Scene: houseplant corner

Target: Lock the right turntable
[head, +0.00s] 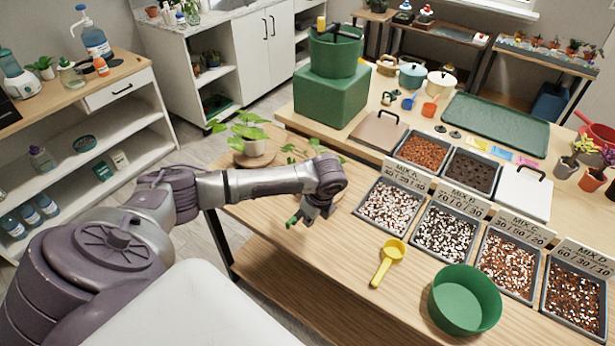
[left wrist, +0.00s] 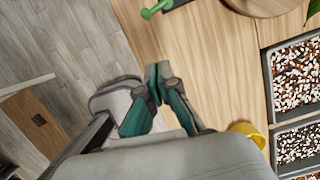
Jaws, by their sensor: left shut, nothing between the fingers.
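The right turntable is a round wooden disc whose edge shows at the top of the left wrist view (left wrist: 265,6). In the head view my left arm and gripper cover most of it. A bright green lever (left wrist: 155,9) on a dark base lies to the left of the disc in the left wrist view. My left gripper (head: 301,214) is shut and empty above the table's front left part; its green fingers show in the left wrist view (left wrist: 152,82), apart from the lever. I cannot tell whether the lever is locked. My right gripper is out of view.
The left turntable (head: 255,160) carries a potted plant (head: 243,132). The mix A tray (head: 391,207) stands right of my gripper, with more trays beyond. A yellow scoop (head: 389,260) and a green bowl (head: 465,300) lie in front. Bare wood lies between gripper and scoop.

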